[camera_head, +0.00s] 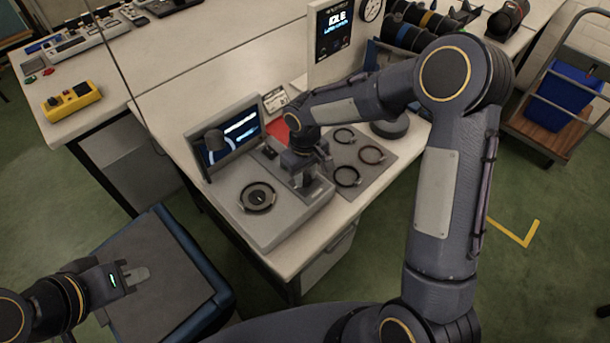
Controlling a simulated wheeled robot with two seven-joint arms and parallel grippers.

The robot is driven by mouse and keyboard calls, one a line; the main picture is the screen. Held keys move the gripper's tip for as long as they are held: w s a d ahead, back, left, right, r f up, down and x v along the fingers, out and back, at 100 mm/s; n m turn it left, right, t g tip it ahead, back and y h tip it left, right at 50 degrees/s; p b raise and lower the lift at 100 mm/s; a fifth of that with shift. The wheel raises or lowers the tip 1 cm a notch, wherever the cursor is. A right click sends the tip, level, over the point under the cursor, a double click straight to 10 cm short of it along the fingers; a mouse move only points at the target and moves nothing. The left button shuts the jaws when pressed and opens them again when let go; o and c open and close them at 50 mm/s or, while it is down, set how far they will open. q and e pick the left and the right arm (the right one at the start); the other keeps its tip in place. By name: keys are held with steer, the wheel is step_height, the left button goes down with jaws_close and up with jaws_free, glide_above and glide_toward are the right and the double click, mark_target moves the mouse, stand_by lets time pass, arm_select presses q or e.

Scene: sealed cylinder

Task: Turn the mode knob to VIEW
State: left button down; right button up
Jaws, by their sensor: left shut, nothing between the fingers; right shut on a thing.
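A grey console (275,235) stands on the bench, with a lit screen (238,133) at its back. A round dark dial-like fitting (258,197) is on the left of its top. My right gripper (309,186) points down over the right part of the console top, apart from that fitting. It is shut on what appears to be the mode knob, which the fingers hide. Its marks and setting cannot be read. My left gripper (137,277) is shut and empty, above a dark-topped cart at the lower left, well away from the console.
A grey mat (370,152) with several dark rings lies right of the console. A red item (279,131) and a small card (275,99) lie behind it. A display panel (333,35) stands at the back. A yellow control box (71,100) is on the left bench.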

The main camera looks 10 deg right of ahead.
mark_target(305, 178)
steer(key=n, duration=0.4)
steer(key=shift+n+b, duration=0.3)
steer(key=shift+n, duration=1.6)
steer(key=o, duration=1)
steer(key=shift+r, duration=0.1)
step_height(305, 178, up, 8)
steer(key=shift+f, duration=0.25)
steer(key=shift+r, duration=0.1)
